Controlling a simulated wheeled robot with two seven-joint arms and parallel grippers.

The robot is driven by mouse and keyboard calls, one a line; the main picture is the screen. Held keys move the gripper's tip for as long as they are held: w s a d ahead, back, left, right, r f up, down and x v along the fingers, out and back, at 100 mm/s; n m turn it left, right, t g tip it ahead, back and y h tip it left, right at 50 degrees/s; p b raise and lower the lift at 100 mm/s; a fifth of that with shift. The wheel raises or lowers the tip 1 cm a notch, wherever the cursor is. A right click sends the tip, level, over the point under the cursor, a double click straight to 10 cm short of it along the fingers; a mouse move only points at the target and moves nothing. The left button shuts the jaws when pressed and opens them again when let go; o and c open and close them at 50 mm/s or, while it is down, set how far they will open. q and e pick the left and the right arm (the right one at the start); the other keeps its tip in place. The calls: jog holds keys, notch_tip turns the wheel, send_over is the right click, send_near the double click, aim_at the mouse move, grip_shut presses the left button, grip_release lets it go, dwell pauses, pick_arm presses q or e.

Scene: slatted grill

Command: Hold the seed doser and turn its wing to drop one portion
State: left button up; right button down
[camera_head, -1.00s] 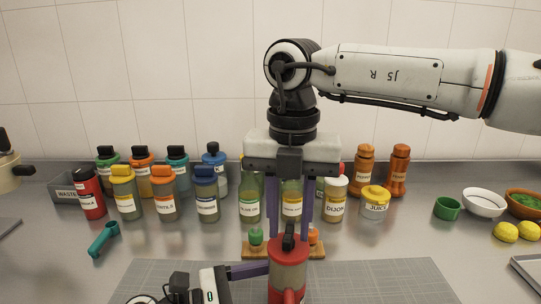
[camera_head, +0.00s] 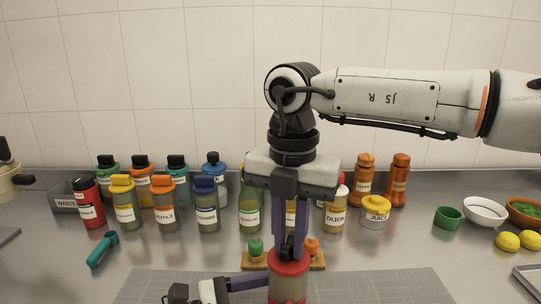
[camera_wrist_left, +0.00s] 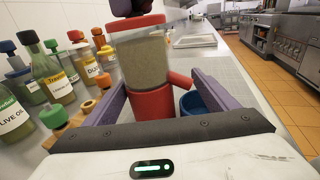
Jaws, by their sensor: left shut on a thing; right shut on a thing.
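The seed doser has a red cap (camera_head: 289,262), a cloudy see-through body (camera_wrist_left: 148,62) and a red base (camera_wrist_left: 152,103) with a short red spout (camera_wrist_left: 180,79) to the right in the left wrist view. It stands upright at the bottom of the head view, its lower part cut off. My left gripper (camera_wrist_left: 158,95) is shut around the doser's lower part. My right gripper (camera_head: 288,251) comes down from above and is shut on the wing on the cap. Its fingers mostly hide the wing. A blue cup (camera_wrist_left: 193,103) stands below the spout, partly hidden by a finger.
A grey gridded mat (camera_head: 390,286) lies in front. A wooden stand (camera_head: 256,260) with small green and orange pieces is just behind the doser. Labelled bottles (camera_head: 166,204) line the wall. A teal scoop (camera_head: 102,249) lies left; bowls (camera_head: 485,211) and lemons (camera_head: 507,241) are right.

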jog(key=shift+m, duration=0.5)
jog(key=m, duration=0.3)
jog(key=shift+m, duration=0.3)
jog(key=shift+m, duration=1.7)
jog(key=shift+m, duration=0.9)
jog(key=c, duration=1.6)
grip_release()
